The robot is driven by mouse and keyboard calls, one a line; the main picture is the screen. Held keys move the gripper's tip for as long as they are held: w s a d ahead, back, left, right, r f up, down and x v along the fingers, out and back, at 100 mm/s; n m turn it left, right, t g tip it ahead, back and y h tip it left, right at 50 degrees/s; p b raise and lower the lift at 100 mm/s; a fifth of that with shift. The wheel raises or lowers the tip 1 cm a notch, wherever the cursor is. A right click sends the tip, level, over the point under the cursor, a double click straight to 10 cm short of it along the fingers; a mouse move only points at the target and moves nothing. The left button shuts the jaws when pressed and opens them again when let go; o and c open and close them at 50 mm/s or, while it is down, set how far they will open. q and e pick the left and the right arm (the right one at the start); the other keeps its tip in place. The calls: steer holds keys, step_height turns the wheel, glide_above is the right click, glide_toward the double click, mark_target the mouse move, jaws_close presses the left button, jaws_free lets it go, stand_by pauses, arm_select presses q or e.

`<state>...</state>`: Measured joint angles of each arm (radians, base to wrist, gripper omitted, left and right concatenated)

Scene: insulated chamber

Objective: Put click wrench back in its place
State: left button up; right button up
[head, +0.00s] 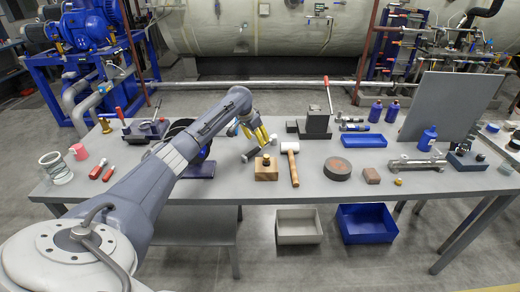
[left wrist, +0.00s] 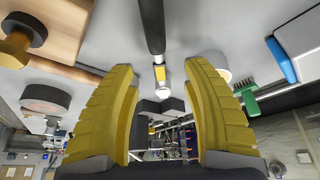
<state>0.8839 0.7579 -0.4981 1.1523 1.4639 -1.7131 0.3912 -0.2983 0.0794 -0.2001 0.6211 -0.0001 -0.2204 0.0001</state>
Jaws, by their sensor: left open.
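The click wrench (left wrist: 153,28) shows in the left wrist view as a dark handle with a yellow label and a silver end. It appears between my left fingers with clear gaps on both sides. In the head view a short grey-black tool (head: 250,155) lies on the table just below the left fingertips, probably the same wrench. My left gripper (head: 260,137) has yellow fingers and reaches down over the table's middle; it is open and also fills the left wrist view (left wrist: 163,110). My right gripper is out of view. I cannot tell which spot is the wrench's place.
Close to the gripper are a wooden block (head: 266,174) with a round knob, a mallet (head: 293,168) and a white cylinder (head: 273,140). A black stand (head: 318,124) with a red-handled lever stands behind. A blue tray (head: 363,140) and a round tin (head: 337,168) lie to the right.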

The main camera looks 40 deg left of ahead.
arm_select(q)
steer(key=shift+s+x, duration=0.15)
steer(key=shift+x, duration=1.4)
steer(key=shift+s+x, duration=0.1)
steer(key=shift+x, duration=1.45)
steer(key=shift+f, duration=0.1)
steer(key=shift+c, duration=0.3)
jaws_close()
